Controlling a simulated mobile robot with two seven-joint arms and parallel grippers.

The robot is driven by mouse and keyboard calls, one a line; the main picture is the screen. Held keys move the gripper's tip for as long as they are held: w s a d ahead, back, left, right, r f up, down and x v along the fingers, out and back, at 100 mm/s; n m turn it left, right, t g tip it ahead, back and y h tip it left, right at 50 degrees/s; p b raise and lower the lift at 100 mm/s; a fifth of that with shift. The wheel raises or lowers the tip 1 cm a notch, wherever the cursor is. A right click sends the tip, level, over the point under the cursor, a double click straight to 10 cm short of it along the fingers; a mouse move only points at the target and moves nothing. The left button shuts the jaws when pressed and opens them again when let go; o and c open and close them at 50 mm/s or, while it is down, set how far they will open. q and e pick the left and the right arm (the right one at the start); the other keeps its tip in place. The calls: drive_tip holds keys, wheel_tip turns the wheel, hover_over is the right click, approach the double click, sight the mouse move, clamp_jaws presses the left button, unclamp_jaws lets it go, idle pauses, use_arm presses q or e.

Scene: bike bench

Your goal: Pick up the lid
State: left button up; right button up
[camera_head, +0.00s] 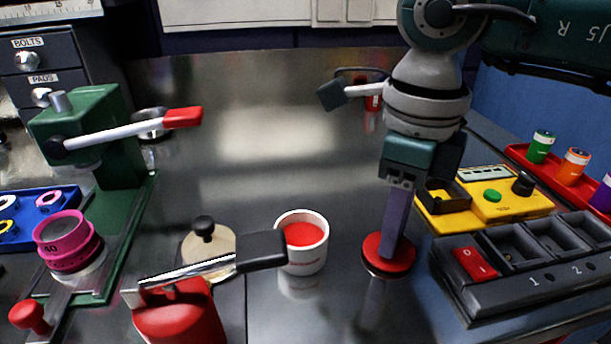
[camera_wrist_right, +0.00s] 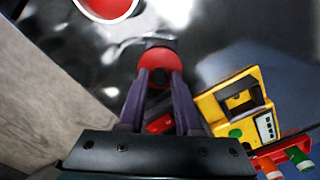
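A red round lid-like disc (camera_head: 388,262) is at the right of the bench, beside the white mug. My right gripper (camera_head: 393,240) points straight down at its middle. The disc looks level, on or very close to the bench. A cream disc with a black knob (camera_head: 205,240) lies further left. My left gripper is not in view.
A white mug with red inside (camera_head: 303,240) stands left of the red disc. A black-gripped lever on a red base (camera_head: 180,310) reaches toward it. A yellow device (camera_head: 500,205) and a grey compartment box (camera_head: 530,265) stand close right. Bench behind the mug is clear.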

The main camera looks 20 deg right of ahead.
clamp_jaws()
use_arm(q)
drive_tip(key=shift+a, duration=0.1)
